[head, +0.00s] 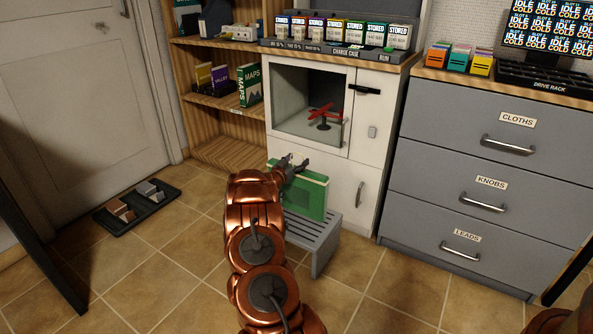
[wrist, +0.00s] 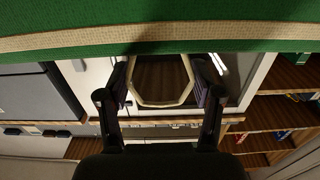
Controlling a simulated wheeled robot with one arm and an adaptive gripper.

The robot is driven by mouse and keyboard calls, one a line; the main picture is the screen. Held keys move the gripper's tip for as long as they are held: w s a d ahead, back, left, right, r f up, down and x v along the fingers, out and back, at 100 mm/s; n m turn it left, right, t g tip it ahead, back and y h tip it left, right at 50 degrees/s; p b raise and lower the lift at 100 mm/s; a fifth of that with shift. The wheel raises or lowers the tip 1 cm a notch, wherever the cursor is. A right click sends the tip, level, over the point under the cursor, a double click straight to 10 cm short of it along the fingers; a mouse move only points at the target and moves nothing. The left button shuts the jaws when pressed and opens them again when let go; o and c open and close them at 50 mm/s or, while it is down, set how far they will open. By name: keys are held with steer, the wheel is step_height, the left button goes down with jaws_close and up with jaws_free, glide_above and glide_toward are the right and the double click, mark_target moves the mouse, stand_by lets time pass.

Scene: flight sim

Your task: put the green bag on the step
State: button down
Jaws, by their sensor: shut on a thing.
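The green bag (head: 306,195) hangs upright below my gripper (head: 290,164), in front of the white cabinet. The grey slatted step (head: 322,238) stands on the floor right under it. The bag's lower edge is at the step's top in the head view; I cannot tell whether it touches. In the wrist view the green bag (wrist: 160,42) with its beige band fills the top, and its pale loop handle (wrist: 160,103) lies between the fingers of my gripper (wrist: 162,78). My gripper is shut on the bag by this handle. My copper arm hides part of the step's left side.
The white cabinet (head: 361,135) with an open compartment holding a red propeller model (head: 322,112) stands behind the step. Grey drawers (head: 478,185) are to the right, wooden shelves (head: 215,100) to the left. A shoe tray (head: 137,206) lies by the door. Tiled floor is clear around the step.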

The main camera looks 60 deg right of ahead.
step_height(320, 180, down, 3)
steer(key=shift+f+b, duration=0.1)
steer(key=shift+b, duration=0.6)
steer(key=shift+c, duration=0.9)
jaws_free()
steer(key=shift+a+r, duration=0.2)
steer(key=shift+a, duration=0.15)
steer(key=a+p, duration=0.3)
steer(key=a, duration=0.8)
steer(key=shift+s+a, duration=0.2)
steer(key=shift+s, duration=0.05)
